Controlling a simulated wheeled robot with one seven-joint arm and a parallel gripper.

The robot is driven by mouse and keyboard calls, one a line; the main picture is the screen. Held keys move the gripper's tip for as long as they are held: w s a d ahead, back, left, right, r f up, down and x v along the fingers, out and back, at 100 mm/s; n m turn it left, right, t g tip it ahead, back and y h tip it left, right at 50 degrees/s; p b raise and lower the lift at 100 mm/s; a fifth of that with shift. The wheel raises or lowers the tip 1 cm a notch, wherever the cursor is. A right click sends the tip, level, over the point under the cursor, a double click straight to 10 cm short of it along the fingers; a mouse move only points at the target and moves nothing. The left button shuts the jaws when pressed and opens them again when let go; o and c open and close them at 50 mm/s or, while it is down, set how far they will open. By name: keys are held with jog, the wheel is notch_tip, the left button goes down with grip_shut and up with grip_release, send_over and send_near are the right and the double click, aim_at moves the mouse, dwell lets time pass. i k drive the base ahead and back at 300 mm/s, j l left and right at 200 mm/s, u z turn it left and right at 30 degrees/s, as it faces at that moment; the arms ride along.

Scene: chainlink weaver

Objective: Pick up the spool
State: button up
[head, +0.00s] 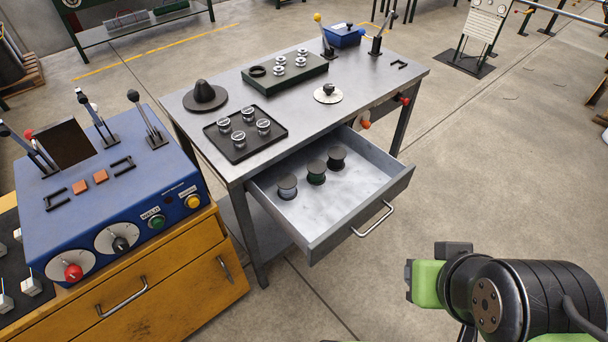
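Three dark spools stand upright in a row in the open grey metal drawer (348,210) of the workbench. The nearest spool (287,187) has a greyish winding, the middle spool (316,172) looks dark green, and the farthest spool (336,158) looks black. They stand in the left part of the drawer, and the right part is bare. My green and black arm is at the bottom right, well apart from the drawer. My gripper is not visible in the head view, so its state is hidden.
The metal workbench (225,100) carries a black tray (245,150) of several silver-topped cylinders, a dark cone (204,95), a green block (285,75) with silver pieces and a white disc (328,96). A blue control console (105,195) stands left. Floor right of the drawer is clear.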

aim_at(286, 182)
jog(key=i+j+u, duration=0.3)
jog(key=j, duration=0.2)
jog(key=i+j+u, duration=0.25)
jog(key=j, duration=0.25)
jog(key=i+j+u, duration=0.3)
jog(key=j, duration=0.1)
